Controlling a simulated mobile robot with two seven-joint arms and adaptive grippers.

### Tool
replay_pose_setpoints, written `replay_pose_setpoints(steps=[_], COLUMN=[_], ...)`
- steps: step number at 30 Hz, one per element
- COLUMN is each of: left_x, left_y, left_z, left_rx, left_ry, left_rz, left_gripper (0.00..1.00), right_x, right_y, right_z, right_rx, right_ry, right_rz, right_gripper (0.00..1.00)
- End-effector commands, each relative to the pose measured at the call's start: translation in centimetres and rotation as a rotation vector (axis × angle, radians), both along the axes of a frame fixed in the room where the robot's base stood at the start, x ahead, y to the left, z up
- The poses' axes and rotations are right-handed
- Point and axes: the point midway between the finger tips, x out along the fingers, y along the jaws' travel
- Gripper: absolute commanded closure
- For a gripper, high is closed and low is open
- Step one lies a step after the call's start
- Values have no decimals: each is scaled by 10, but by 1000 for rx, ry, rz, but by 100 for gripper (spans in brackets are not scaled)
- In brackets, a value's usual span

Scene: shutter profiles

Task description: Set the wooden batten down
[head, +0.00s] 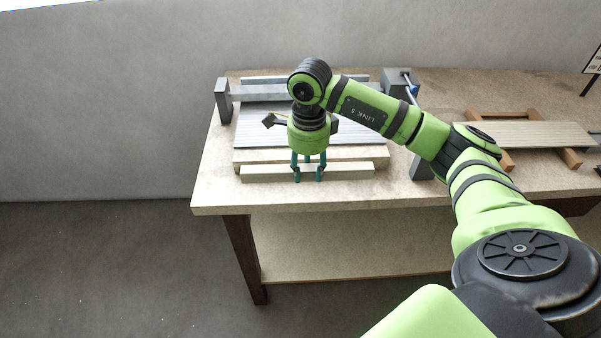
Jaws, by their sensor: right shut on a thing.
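The wooden batten (348,172) is a pale, straight bar lying left to right near the front edge of the bench (215,190). My right gripper (308,178) points down from above and is shut on the batten near its middle. The batten looks level and is at or just above the bench top; I cannot tell if it touches. It sits just in front of a pale wooden board (375,158) under grey ribbed shutter profiles (255,130). The gripper hides a short part of the batten. My left gripper is not in view.
A grey metal bar (260,92) spans the profiles between grey end blocks (222,100). At right, pale profiles (545,135) lie across wooden bearers (488,115). A lower shelf (350,250) runs under the bench. Bare bench top shows at the front left corner.

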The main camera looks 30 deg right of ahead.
Motion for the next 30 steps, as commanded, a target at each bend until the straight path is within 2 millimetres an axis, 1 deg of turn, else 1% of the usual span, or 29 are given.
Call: replay_pose_setpoints(steps=[1,3,7,10,15,18,26,29,30], left_x=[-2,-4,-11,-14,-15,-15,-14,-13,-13], left_y=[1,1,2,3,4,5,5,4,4], left_z=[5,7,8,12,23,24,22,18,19], left_rx=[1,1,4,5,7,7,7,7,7], left_ry=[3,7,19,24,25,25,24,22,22], left_rz=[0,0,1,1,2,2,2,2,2], left_gripper=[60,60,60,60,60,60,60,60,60], right_x=[9,18,26,26,26,26,26,26,26], right_y=[1,1,1,1,1,1,1,0,0], right_z=[-2,-8,-15,-22,-47,-54,-57,-60,-60], right_rx=[2,2,-1,-1,-1,0,0,0,0], right_ry=[0,-1,-1,3,3,0,-2,-2,-2], right_rz=[-1,-1,1,1,1,1,2,1,1], right_gripper=[97,97,97,97,97,97,97,97,52])
